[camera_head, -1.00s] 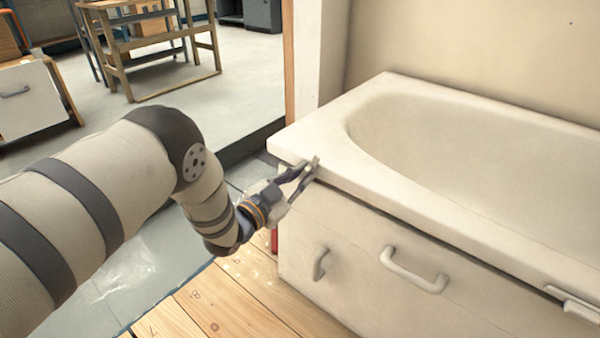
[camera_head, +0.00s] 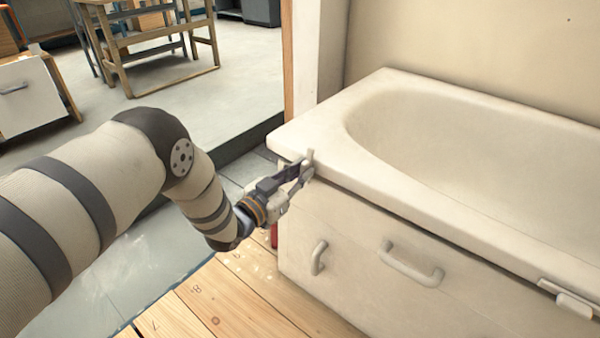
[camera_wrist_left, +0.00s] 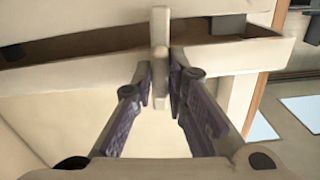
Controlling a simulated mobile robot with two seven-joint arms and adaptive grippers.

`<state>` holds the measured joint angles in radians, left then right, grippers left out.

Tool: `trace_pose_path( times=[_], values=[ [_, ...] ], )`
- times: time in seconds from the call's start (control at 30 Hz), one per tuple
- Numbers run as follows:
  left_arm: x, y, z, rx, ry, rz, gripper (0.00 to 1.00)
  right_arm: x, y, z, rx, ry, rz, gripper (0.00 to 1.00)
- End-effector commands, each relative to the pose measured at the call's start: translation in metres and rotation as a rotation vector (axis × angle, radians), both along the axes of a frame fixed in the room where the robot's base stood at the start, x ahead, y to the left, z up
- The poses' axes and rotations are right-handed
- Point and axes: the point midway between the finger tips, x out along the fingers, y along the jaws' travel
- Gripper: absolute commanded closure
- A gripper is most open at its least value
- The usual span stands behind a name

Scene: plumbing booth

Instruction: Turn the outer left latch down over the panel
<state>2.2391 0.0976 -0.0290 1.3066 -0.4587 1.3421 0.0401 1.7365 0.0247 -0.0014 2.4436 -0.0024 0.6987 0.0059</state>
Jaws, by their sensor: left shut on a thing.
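The outer left latch (camera_head: 310,156) is a small pale bar at the front left of the bathtub rim (camera_head: 400,199). It stands roughly upright in the head view. My left gripper (camera_head: 304,172) is shut on it. In the left wrist view, the latch (camera_wrist_left: 160,65) stands between the two dark fingertips (camera_wrist_left: 160,88), crossing the gap under the rim. The pale front panel (camera_head: 345,285) is below the rim. My right gripper is in neither view.
The panel carries a large handle (camera_head: 412,266) and a smaller one (camera_head: 319,257). Another latch (camera_head: 568,298) is at the right under the rim. A red object (camera_head: 274,236) stands by the panel's left edge. Wooden boards (camera_head: 235,300) cover the floor in front.

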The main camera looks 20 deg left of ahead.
Motion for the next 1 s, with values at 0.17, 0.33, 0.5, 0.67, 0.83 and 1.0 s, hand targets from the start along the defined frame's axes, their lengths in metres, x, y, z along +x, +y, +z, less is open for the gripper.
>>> trace_pose_path(
  times=[0.17,0.33,0.5,0.67,0.83,1.0],
  values=[
    [0.000,0.000,0.000,0.001,-0.001,0.001,0.82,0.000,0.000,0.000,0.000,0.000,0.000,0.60],
    [0.000,0.000,0.000,0.001,-0.001,0.000,0.67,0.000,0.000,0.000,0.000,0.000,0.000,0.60],
    [0.000,0.000,0.000,0.002,-0.001,0.000,0.67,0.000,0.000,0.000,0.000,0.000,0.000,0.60],
    [-0.019,0.007,-0.001,0.002,0.003,0.000,0.67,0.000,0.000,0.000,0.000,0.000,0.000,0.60],
    [-0.063,0.023,-0.001,0.000,0.004,0.002,0.67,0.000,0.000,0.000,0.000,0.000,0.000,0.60],
    [-0.098,0.036,0.000,0.001,0.000,0.001,0.67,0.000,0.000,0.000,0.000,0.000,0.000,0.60]
  ],
)
